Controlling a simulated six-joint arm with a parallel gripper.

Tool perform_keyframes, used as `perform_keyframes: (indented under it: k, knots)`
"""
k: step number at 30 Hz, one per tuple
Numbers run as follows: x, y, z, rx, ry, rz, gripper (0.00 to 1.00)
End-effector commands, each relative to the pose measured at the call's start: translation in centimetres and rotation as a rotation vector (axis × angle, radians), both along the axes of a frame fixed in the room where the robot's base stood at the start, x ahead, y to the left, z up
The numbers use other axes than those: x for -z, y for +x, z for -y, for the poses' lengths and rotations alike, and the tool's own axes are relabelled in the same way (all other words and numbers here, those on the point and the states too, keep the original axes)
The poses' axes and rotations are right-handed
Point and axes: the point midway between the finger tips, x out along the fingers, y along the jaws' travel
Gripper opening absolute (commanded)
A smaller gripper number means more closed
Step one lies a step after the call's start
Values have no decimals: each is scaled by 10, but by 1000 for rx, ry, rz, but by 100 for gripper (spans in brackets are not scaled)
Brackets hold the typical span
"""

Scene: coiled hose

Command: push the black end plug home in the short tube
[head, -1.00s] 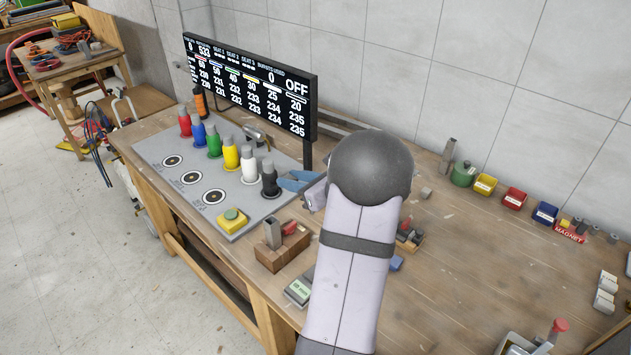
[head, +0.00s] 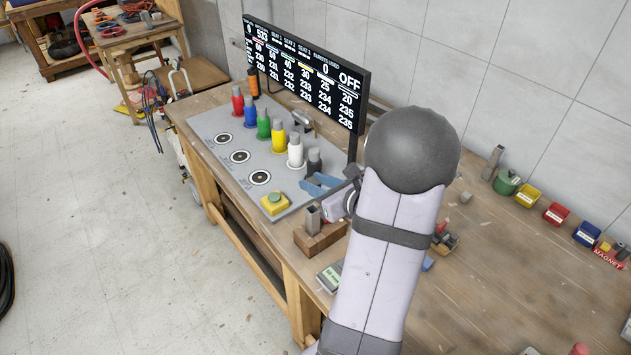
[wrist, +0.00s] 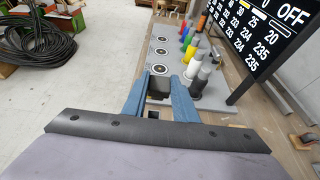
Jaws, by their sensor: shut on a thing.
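My gripper (head: 318,184) has blue fingers, which reach left just in front of the black upright piece (head: 314,165) with a grey top. In the wrist view the fingers (wrist: 160,82) straddle a small dark piece (wrist: 158,84), and my gripper is shut on it. It is too small to identify surely as the black end plug. A wooden block (head: 322,240) with a grey upright piece (head: 312,218) stands just below the gripper at the bench's front edge. I cannot tell which piece is the short tube.
A grey mat (head: 215,125) holds a row of coloured upright pieces, ring targets (head: 240,156) and a yellow button box (head: 274,203). A display (head: 305,70) stands behind. Small bins (head: 527,196) line the wall. The bench right of my arm is mostly clear. A black hose coil (head: 6,280) lies on the floor.

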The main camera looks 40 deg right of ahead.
Motion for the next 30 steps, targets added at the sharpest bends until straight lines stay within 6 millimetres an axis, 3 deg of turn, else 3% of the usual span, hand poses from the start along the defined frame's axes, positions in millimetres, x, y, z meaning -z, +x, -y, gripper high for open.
perform_keyframes:
  k: [8, 30]
  knots:
    - [1, 0, 0, 1, -4, 1, 5]
    - [53, 0, 0, 1, -1, 0, 5]
